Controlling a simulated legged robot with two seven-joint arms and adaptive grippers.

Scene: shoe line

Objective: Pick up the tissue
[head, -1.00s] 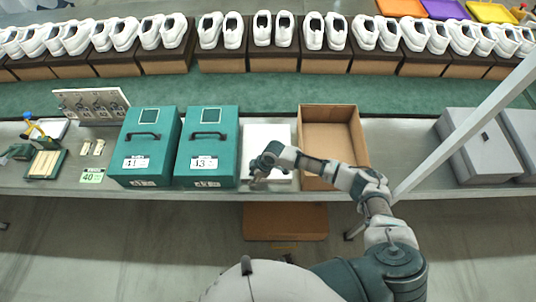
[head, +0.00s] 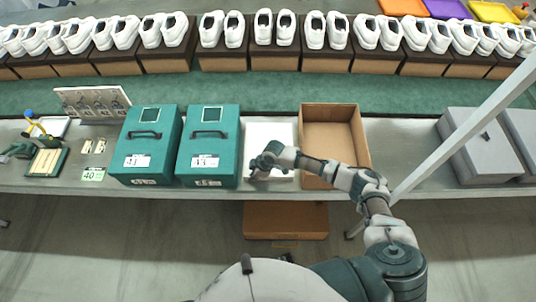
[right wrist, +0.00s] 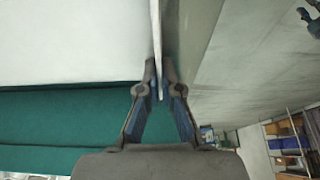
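The white tissue (head: 268,133) lies flat on the table between a green box and an open cardboard box in the head view. In the right wrist view a large white surface (right wrist: 65,40) fills the upper left. My right gripper (head: 252,172) is at the near edge of the tissue. In the right wrist view its fingertips (right wrist: 158,82) are closed together on a thin, pale edge that runs up between them, which looks like the tissue's edge. My left gripper is not in view.
Two green boxes (head: 146,150) stand left of the tissue. The open cardboard box (head: 333,132) is on its right. Grey boxes (head: 480,150) sit farther right, behind a slanted pale post (head: 465,120). White shoes line the back.

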